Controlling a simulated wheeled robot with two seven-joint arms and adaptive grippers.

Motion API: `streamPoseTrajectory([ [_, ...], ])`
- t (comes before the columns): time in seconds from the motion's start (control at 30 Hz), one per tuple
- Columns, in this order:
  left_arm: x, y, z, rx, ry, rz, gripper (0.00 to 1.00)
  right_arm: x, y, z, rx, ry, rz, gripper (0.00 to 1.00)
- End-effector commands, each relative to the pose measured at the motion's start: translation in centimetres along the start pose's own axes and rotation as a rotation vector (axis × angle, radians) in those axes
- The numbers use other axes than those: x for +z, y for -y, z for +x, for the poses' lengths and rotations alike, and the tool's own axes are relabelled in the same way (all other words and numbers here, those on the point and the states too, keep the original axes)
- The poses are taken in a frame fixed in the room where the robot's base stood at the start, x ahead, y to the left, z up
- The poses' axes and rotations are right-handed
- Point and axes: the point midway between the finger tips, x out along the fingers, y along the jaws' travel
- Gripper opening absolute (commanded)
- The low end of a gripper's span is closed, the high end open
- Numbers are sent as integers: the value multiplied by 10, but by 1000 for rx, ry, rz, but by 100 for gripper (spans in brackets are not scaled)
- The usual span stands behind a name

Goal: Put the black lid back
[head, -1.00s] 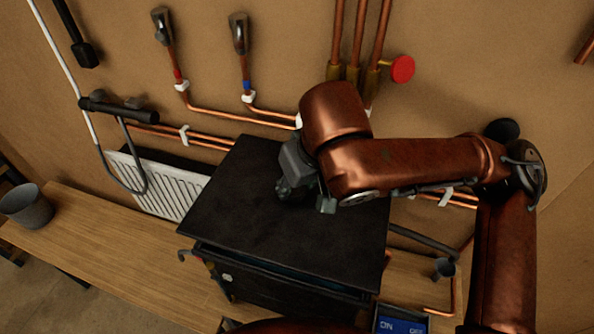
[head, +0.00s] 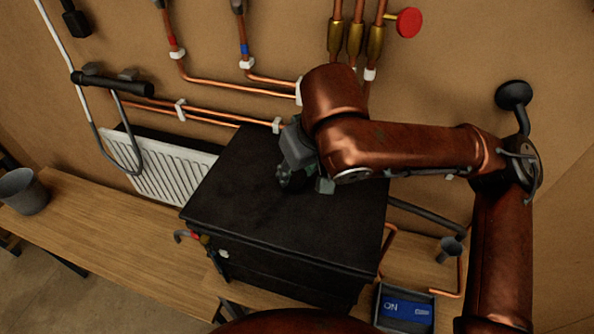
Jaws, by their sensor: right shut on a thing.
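The black lid (head: 250,205) is a flat, dark square slab on top of the black box (head: 275,272) in the middle of the head view. Its edges line up closely with the box, and I see no clear gap along the front. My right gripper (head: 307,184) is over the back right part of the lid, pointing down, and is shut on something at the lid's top. The gripped part is hidden by the fingers, likely a handle on the lid. My left gripper is not in view.
The box stands on a wooden bench (head: 110,235). A white radiator (head: 172,172) and copper pipes (head: 210,115) are behind it. A grey cup (head: 24,190) stands at left.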

Motion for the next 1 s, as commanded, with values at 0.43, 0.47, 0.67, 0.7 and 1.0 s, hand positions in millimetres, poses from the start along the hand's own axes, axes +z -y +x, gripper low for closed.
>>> streamPoseTrajectory([
  [0.43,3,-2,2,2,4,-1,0,2,0,4,0,-3,0,0],
  [0.47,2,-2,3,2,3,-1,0,2,0,5,0,-3,0,0],
  [0.67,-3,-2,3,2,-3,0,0,2,0,6,0,-3,0,41],
  [0.7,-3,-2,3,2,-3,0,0,2,0,6,0,-3,0,43],
  [1.0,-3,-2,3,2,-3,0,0,3,0,7,0,-1,0,56],
])
